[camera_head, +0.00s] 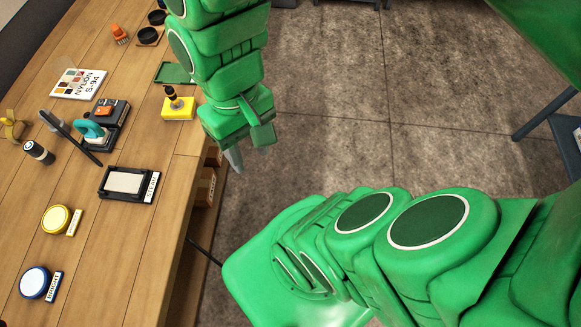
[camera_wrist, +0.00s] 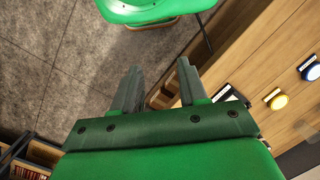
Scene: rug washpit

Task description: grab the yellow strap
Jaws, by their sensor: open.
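A small yellow looped thing (camera_head: 12,125), which looks like the yellow strap, lies on the wooden table at the far left edge of the head view. Its left part is cut off by the frame. My gripper (camera_head: 248,148) hangs just past the table's right edge, over the floor side, well to the right of the strap. In the wrist view my gripper (camera_wrist: 160,78) has its two fingers apart with nothing between them. I cannot make out the strap in the wrist view.
The wooden table (camera_head: 135,220) holds a black tray (camera_head: 126,183), a yellow block with a black knob (camera_head: 178,108), a dark device with a teal part (camera_head: 93,130), a black-and-white cylinder (camera_head: 38,152) and round yellow (camera_head: 55,219) and blue (camera_head: 34,282) pieces. Open floor (camera_head: 350,110) lies right.

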